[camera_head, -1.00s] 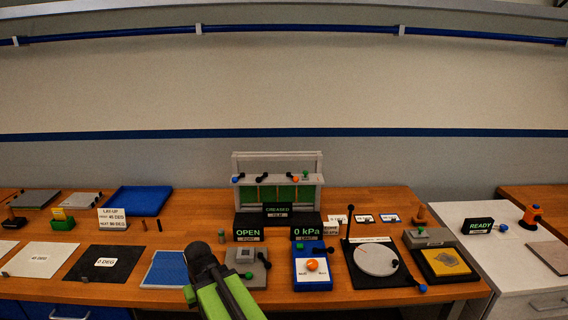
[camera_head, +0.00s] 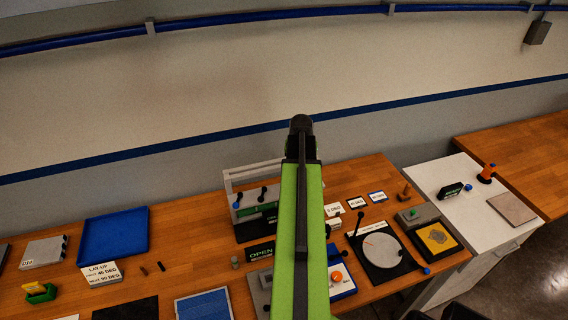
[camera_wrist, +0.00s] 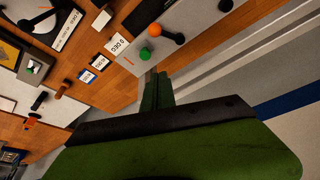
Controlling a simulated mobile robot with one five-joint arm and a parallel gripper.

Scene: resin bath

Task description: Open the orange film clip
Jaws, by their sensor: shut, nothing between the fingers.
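The orange film clip shows in the wrist view as an orange ball (camera_wrist: 155,30) with a black lever, on the pale bar of the frame. A green ball (camera_wrist: 145,53) sits close beside it. In the head view my raised arm hides the clip, and only the left part of the pale film frame (camera_head: 228,186) shows. My gripper (camera_wrist: 157,85) is shut and empty. In the wrist view its tips lie just below the green ball, apart from the orange clip as far as I can tell. The head view shows its dark end (camera_head: 301,125) against the wall.
A blue tray (camera_head: 113,237) lies left of the frame. A black pad with a round plate (camera_head: 382,249) and a grey block (camera_head: 418,215) stand to the right. A white side table (camera_head: 455,205) is further right.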

